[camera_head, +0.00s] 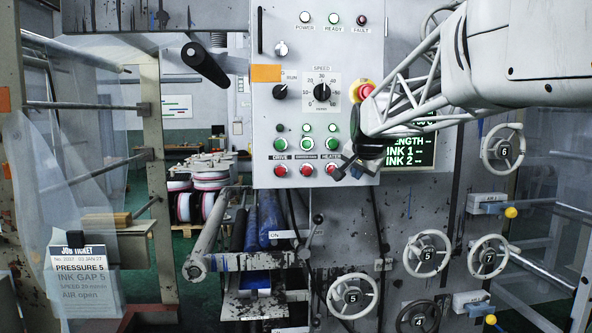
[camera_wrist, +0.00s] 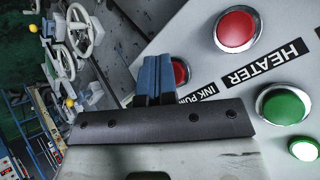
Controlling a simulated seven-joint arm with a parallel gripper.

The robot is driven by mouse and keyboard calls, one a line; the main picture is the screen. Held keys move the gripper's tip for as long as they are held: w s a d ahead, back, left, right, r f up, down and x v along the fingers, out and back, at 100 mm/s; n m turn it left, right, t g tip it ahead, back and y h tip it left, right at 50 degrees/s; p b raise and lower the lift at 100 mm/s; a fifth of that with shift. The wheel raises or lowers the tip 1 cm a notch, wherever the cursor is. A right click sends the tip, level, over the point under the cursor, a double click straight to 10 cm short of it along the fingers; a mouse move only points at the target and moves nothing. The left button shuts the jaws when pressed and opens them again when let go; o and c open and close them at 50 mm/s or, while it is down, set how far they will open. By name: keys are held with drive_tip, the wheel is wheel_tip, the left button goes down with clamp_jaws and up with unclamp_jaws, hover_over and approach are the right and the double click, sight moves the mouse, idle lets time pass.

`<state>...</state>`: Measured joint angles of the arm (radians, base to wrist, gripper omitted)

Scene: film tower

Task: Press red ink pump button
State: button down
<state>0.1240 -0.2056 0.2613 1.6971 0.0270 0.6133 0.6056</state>
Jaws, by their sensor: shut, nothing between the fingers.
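In the wrist view the red ink pump button (camera_wrist: 182,71) is partly hidden behind my fingers, beside the INK PUMP label. My gripper (camera_head: 343,167) is shut and empty, in front of the panel's lower right corner by the red heater button (camera_head: 333,170). In the wrist view the blue fingertips of my gripper (camera_wrist: 154,72) overlap the ink pump button's edge. I cannot tell whether they touch it.
The green heater button (camera_wrist: 283,106) and the HEATER label (camera_wrist: 266,63) are close by. The red emergency stop (camera_head: 364,91) is just above my wrist. A display (camera_head: 424,150) is right of the panel, partly behind my arm. Several handwheels (camera_head: 428,253) stand lower right.

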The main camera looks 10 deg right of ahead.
drive_tip(key=shift+s, duration=0.8)
drive_tip(key=shift+s, duration=0.1)
drive_tip(key=s, duration=0.4)
drive_tip(key=shift+s, duration=0.4)
idle(0.9)
drive_tip(key=s+a+f+n+g, duration=0.2)
drive_tip(key=s+f, duration=0.6)
drive_tip(key=s, duration=0.4)
drive_tip(key=s+a+f+n+g, duration=0.2)
drive_tip(key=s+a+f+n, duration=0.1)
drive_tip(key=s+f, duration=0.6)
drive_tip(key=s+a+f+n+g+y, duration=0.1)
drive_tip(key=s+a+f+n+g, duration=0.1)
drive_tip(key=s+f, duration=0.7)
drive_tip(key=s+a+n, duration=0.1)
drive_tip(key=s, duration=0.7)
drive_tip(key=shift+a, duration=0.25)
